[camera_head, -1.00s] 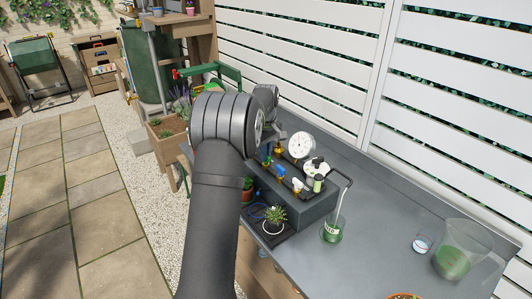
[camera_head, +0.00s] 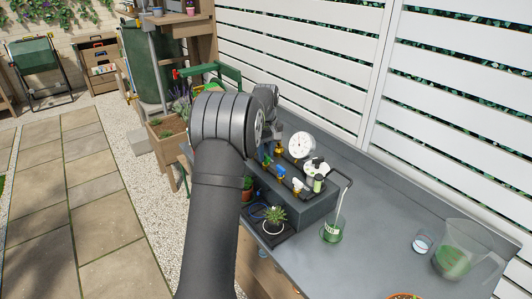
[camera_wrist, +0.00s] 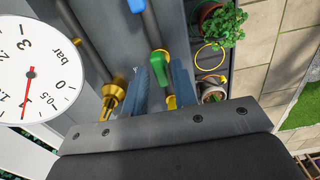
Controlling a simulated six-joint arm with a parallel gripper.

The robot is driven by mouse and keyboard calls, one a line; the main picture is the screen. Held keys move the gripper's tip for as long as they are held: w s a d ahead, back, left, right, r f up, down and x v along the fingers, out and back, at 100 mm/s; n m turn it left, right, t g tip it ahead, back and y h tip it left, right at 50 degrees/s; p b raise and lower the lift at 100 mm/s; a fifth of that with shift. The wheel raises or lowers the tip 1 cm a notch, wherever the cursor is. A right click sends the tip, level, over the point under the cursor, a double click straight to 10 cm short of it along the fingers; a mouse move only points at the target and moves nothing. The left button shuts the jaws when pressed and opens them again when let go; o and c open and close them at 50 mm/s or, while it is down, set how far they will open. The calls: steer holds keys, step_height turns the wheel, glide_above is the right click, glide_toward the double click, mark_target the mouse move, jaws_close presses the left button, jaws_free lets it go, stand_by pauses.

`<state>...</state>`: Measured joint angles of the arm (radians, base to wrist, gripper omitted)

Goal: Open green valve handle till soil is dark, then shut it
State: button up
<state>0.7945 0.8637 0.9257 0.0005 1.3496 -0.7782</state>
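The green valve handle (camera_wrist: 163,62) shows in the wrist view on a brass valve, between my fingertips. My gripper (camera_wrist: 164,84) reaches over it, one finger on each side. The fingers look close to the handle, but I cannot tell whether they press on it. A potted plant with a pale rim (camera_wrist: 213,93) is right of the fingers in the wrist view. Its soil is too small to judge for darkness. A leafy plant in a terracotta pot (camera_wrist: 209,14) stands further up.
A blue valve handle (camera_wrist: 137,5) and a white pressure gauge (camera_wrist: 35,72) lie left of the green handle. A yellow ring (camera_wrist: 210,56) lies between the pots.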

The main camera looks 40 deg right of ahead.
mark_target(266, 155)
steer(key=shift+o, duration=0.5)
step_height(266, 155, up, 17)
steer(key=shift+r, duration=0.2)
steer(key=shift+f, duration=0.15)
stand_by(1.4)
step_height(266, 155, down, 17)
steer(key=shift+f, duration=0.15)
stand_by(0.5)
